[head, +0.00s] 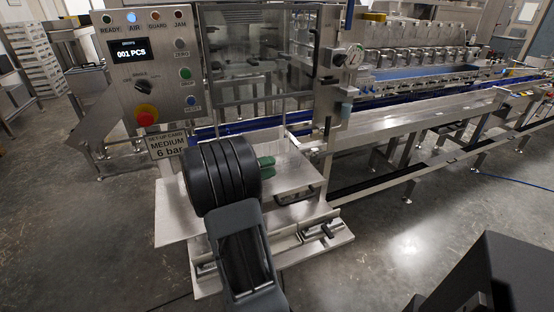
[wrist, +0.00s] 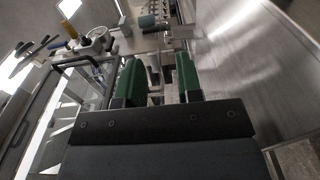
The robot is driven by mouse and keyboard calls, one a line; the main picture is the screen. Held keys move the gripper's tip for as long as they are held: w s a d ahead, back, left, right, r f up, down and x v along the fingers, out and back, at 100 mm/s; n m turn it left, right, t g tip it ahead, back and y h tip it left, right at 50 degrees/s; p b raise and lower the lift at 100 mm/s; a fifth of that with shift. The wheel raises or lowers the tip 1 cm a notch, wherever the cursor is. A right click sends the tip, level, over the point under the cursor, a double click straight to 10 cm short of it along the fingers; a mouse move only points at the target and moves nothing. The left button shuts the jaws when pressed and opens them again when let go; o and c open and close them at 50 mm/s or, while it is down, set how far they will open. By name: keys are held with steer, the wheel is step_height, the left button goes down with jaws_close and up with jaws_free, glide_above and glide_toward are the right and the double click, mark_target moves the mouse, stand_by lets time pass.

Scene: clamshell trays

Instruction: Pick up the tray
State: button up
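My gripper (wrist: 159,78) has two green fingers that stand apart in the wrist view, with no object visible between them. In the head view one green fingertip of my gripper (head: 266,163) shows past my dark wrist, over the steel shelf at the front of the machine. A clear, shiny shape (head: 287,152) beside and behind the fingertip may be the clear clamshell tray. Its outline is too faint to be sure, and my wrist hides part of this area. I cannot make out a tray clearly in the wrist view.
The machine's control panel (head: 149,72) and a card reading MEDIUM 6 bar (head: 167,146) are left of my wrist. A clear guard (head: 252,60) and a pressure gauge (head: 352,57) stand behind. The steel shelf (head: 174,213) spreads beneath my arm. A long conveyor runs off right.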

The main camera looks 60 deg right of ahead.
jaws_close()
steer(key=shift+r, duration=0.1)
stand_by(0.5)
